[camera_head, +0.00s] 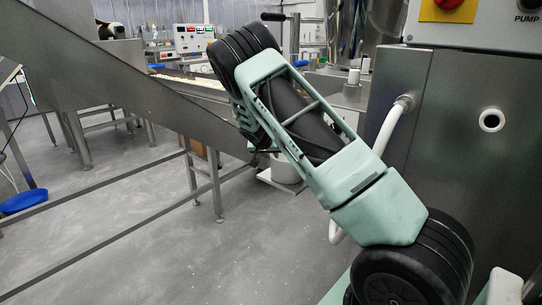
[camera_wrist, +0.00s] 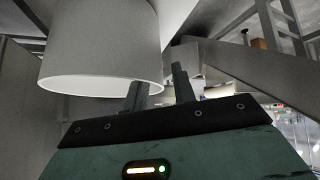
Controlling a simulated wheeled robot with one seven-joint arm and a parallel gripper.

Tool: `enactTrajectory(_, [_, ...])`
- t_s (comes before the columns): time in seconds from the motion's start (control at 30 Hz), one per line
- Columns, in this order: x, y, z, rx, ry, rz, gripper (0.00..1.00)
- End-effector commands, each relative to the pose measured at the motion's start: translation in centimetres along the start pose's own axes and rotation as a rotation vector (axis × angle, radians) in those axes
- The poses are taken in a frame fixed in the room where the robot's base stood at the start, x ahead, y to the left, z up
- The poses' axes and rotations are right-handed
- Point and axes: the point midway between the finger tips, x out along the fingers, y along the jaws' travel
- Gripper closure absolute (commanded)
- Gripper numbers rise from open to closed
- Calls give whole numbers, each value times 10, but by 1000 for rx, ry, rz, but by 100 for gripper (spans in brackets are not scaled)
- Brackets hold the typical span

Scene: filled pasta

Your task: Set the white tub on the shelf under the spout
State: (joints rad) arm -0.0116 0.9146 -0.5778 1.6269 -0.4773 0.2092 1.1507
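In the head view the fingertips (camera_head: 256,159) are small and dark beside the tub. I cannot clearly make out the spout.
A steel cabinet (camera_head: 450,150) with a white round port (camera_head: 491,120) and a white hose (camera_head: 388,126) stands at right. A sloping steel chute (camera_head: 130,75) on legs and low rails fills the left. The grey floor (camera_head: 150,230) between is open.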

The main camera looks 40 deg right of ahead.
Motion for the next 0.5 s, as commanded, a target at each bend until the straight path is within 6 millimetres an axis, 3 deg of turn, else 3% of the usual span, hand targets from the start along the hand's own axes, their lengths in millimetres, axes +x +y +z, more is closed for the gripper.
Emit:
enactTrajectory(0.3, [-66, -1, -1, 0, 2, -4, 74])
enactTrajectory(0.5, [-97, -1, 0, 1, 1, -3, 74])
